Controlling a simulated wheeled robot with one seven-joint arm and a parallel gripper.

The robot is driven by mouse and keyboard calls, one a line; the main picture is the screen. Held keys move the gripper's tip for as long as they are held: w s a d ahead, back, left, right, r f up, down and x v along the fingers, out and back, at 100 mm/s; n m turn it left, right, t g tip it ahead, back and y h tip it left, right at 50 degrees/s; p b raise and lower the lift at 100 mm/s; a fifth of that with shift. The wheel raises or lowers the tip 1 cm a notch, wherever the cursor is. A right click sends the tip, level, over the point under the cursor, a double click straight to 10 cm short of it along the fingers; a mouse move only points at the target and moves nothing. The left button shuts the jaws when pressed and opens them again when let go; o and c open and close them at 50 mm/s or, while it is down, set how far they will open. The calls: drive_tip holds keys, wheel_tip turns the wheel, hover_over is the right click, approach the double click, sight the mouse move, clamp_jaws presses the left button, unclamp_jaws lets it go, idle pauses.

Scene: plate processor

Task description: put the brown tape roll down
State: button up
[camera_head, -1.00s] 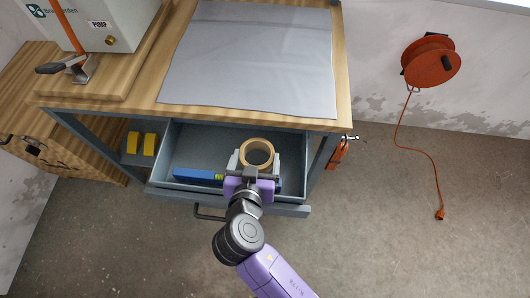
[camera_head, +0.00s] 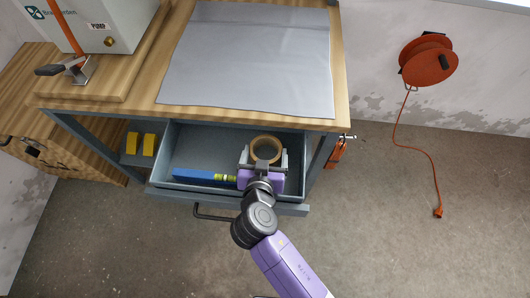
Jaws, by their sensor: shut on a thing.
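The brown tape roll (camera_head: 266,149) is at my gripper (camera_head: 264,160), over the right part of the open drawer (camera_head: 200,150). Its round opening faces up toward the camera. My gripper is shut on the roll, with its fingers reaching along the sides of the roll. My purple and black arm comes up from the lower right. The roll hides the drawer floor beneath it, so I cannot tell whether it touches the floor.
A blue level-like tool (camera_head: 195,175) lies along the drawer's front. Yellow blocks (camera_head: 140,144) sit on a shelf left of the drawer. A grey mat (camera_head: 250,60) covers the wooden tabletop. The drawer's left and middle floor is largely clear. An orange cable reel (camera_head: 428,60) hangs at right.

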drive_tip(key=o, duration=1.3)
drive_tip(key=shift+o, duration=0.2)
drive_tip(key=shift+r+p, duration=0.15)
drive_tip(key=shift+p, duration=0.15)
drive_tip(key=v, duration=1.2)
drive_tip(key=shift+a, duration=0.1)
